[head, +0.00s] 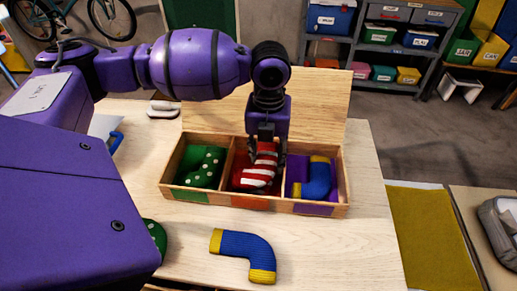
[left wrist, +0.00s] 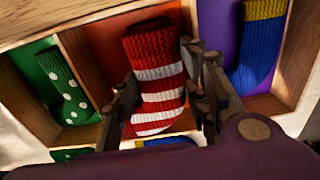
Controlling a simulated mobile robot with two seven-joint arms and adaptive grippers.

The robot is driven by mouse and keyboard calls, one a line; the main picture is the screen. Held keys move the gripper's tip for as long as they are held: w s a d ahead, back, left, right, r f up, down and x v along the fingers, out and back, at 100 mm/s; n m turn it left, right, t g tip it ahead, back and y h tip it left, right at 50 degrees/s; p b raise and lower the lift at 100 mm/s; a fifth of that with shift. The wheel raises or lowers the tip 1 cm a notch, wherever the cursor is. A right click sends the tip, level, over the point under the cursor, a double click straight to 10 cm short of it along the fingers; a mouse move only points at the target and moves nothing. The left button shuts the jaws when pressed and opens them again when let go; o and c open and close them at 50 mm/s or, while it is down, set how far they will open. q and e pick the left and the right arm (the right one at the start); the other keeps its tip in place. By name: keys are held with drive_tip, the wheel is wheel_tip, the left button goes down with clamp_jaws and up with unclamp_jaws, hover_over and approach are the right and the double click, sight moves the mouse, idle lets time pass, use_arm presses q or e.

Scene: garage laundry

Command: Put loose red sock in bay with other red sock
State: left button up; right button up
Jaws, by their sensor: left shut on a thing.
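A red-and-white striped sock (head: 262,168) is in the red middle bay of the wooden box (head: 291,206). My left gripper (head: 266,152) points down over this bay and is shut on the sock, with its fingers on both sides. The left wrist view shows the striped sock (left wrist: 157,85) between the fingers of the gripper (left wrist: 165,100), with its ribbed cuff toward the far wall. I can make out only one striped sock; whether another lies under it, I cannot tell. My right gripper is not in view.
A green dotted sock (head: 205,165) lies in the left bay and a blue-yellow sock (head: 316,178) in the right bay. Another blue-yellow sock (head: 245,254) lies on the table (head: 345,262). A loose green sock (head: 156,235) is partly hidden by my arm. The box's lid (head: 318,95) stands open behind.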

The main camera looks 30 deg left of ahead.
sight(267, 155)
use_arm(q)
drive_tip(key=o, duration=1.1)
drive_tip(key=shift+r, duration=0.2)
wheel_tip(267, 155, up, 13)
drive_tip(key=shift+p, duration=0.4)
drive_tip(key=shift+f, duration=0.1)
